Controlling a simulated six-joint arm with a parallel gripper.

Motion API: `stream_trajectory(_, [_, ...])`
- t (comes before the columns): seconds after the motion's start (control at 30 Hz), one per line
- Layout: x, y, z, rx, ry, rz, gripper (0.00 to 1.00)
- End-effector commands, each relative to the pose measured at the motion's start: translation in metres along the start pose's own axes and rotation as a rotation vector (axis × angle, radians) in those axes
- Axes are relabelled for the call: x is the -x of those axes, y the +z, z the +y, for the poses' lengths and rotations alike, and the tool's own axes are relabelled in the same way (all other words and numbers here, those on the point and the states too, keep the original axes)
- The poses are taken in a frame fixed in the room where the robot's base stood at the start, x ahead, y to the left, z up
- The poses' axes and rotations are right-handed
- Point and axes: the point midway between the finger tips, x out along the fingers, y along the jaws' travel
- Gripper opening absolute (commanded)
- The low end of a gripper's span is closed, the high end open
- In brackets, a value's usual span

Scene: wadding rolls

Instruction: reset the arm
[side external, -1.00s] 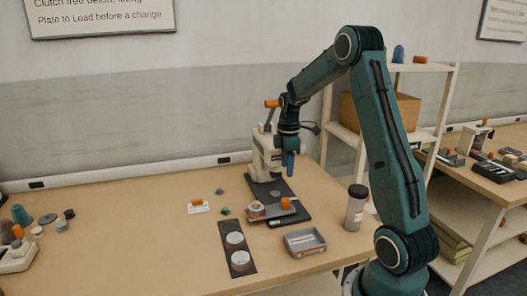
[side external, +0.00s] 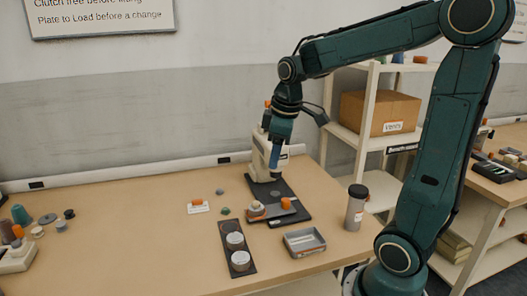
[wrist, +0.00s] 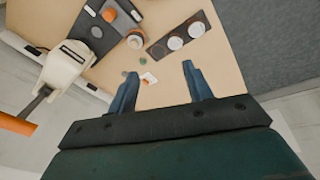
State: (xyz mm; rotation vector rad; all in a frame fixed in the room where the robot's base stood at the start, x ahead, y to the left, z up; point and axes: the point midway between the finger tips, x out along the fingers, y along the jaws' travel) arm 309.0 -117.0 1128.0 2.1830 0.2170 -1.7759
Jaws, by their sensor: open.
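My gripper (side external: 275,160) hangs above the bench in front of the cream press (side external: 261,150), with its fingers pointing down and nothing between them. In the wrist view my gripper (wrist: 158,88) has two blue fingers spread well apart. Below it is the press's dark base plate (side external: 292,201), which carries a pale roll (side external: 257,208) and an orange piece (side external: 286,203). A dark strip (side external: 226,230) with round pale discs lies in front of it.
A grey tray (side external: 304,242) and a dark-capped jar (side external: 356,207) stand at the right of the bench (side external: 130,240). An orange-topped white card (side external: 198,206) and small bits lie left of the plate. Spools and discs (side external: 21,215) crowd the far left. A shelf (side external: 362,140) holds a cardboard box (side external: 381,112).

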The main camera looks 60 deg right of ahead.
Motion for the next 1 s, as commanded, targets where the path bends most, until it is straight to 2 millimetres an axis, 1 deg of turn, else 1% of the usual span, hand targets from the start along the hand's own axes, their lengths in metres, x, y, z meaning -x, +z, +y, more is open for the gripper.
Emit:
stream_trajectory(0.03, [0.008,0.002,-0.012,-0.014,0.008,0.019,0.50])
stream_trajectory(0.2, [0.027,0.012,-0.047,-0.085,0.020,0.075,0.50])
stream_trajectory(0.4, [0.043,0.029,-0.085,-0.169,0.020,0.143,0.50])
stream_trajectory(0.6, [0.052,0.051,-0.118,-0.253,0.003,0.212,0.50])
stream_trajectory(0.8, [0.054,0.070,-0.140,-0.321,-0.020,0.263,0.50])
stream_trajectory(1.0, [0.053,0.078,-0.148,-0.352,-0.033,0.283,0.50])
